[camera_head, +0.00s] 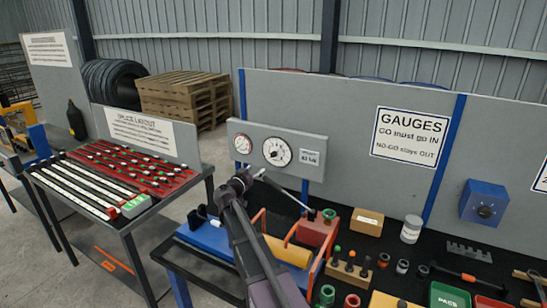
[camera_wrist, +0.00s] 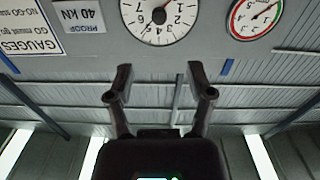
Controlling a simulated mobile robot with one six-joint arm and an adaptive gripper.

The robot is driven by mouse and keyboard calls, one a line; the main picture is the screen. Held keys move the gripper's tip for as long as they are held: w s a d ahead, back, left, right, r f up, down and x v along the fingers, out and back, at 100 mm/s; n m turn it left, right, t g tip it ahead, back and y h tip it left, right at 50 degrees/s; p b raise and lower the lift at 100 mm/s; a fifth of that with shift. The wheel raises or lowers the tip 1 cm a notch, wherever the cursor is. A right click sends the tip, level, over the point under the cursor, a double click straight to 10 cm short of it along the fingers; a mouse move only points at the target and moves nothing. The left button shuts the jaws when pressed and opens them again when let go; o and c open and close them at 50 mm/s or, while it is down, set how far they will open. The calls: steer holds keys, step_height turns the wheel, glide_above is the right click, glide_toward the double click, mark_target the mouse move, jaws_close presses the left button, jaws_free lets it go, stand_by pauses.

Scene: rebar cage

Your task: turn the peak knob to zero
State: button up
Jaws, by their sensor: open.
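A grey gauge panel (camera_head: 313,163) stands at the back of the bench. It carries a large white dial (camera_head: 277,152) with a dark centre, and a smaller red-rimmed dial (camera_head: 243,144) to its left. I cannot make out a separate peak knob. In the wrist view, upside down, the large dial (camera_wrist: 160,14) is cut off by the top edge and shows a red needle; the small dial (camera_wrist: 256,15) is at top right. My gripper (camera_wrist: 158,78) is open and empty, with the panel beyond its fingers. In the head view my gripper is small and dark, below the large dial.
A "PROOF 40 kN" label (camera_wrist: 80,14) is beside the large dial. A blue frame with a yellow cylinder (camera_head: 289,250) and a grey rod (camera_head: 287,193) is below the panel. Small parts crowd the right bench.

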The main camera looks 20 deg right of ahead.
mark_target(273, 155)
steer(key=x, duration=1.3)
steer(key=shift+w+d, duration=0.1)
jaws_close()
